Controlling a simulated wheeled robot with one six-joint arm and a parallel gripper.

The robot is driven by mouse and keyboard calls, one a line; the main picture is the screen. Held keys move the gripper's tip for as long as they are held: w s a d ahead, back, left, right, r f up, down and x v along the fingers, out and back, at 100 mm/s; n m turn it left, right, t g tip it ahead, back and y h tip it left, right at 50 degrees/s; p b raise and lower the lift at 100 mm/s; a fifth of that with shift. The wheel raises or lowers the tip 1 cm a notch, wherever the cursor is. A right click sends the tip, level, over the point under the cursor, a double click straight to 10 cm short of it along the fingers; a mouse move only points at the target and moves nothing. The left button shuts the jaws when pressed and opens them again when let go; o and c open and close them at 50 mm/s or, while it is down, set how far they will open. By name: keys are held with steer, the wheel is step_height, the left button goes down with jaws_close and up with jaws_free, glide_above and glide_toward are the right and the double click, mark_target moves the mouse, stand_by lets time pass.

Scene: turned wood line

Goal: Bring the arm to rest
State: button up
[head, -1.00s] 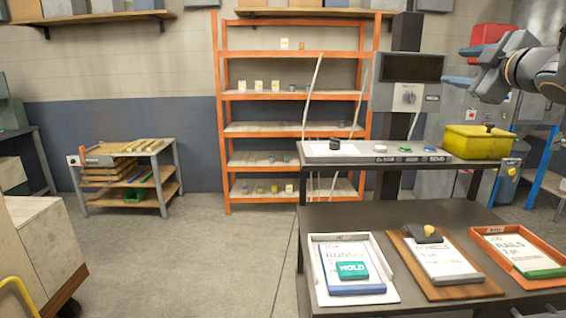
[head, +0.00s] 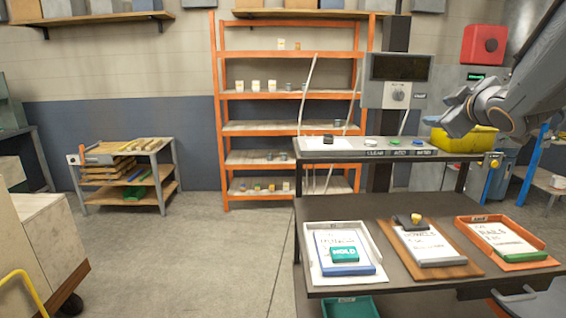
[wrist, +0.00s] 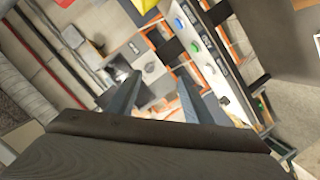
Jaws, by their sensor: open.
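My gripper shows in the wrist view (wrist: 155,95) with its two fingers apart and nothing between them. In the head view my gripper (head: 447,115) is at the right, in front of the yellow bin (head: 462,139) and above the work table. My grey arm comes in from the right edge. The fingertips are small and partly hard to make out in the head view.
A dark table (head: 384,212) holds a white tray (head: 313,262), a brown board (head: 459,269) and an orange tray (head: 505,263). A raised shelf (head: 345,153) with buttons stands behind. An orange rack (head: 217,120) is at the back. The floor at left centre is clear.

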steer(key=s+a+f+m+g, duration=0.2)
steer(key=a+f+m+g, duration=0.15)
steer(key=f, duration=0.75)
steer(key=s+a+f+m+g+y, duration=0.1)
steer(key=s+a+f+m+g, duration=0.1)
steer(key=s+a+f+g, duration=0.65)
steer(key=s+a+f+m+g+y, duration=0.1)
steer(key=s+a+f+m, duration=0.35)
steer(key=s+f, duration=0.8)
step_height(320, 180, down, 12)
steer(key=a+n+g+b, duration=0.2)
steer(key=b, duration=0.8)
steer(key=shift+s+a+f, duration=0.2)
steer(key=shift+s, duration=0.15)
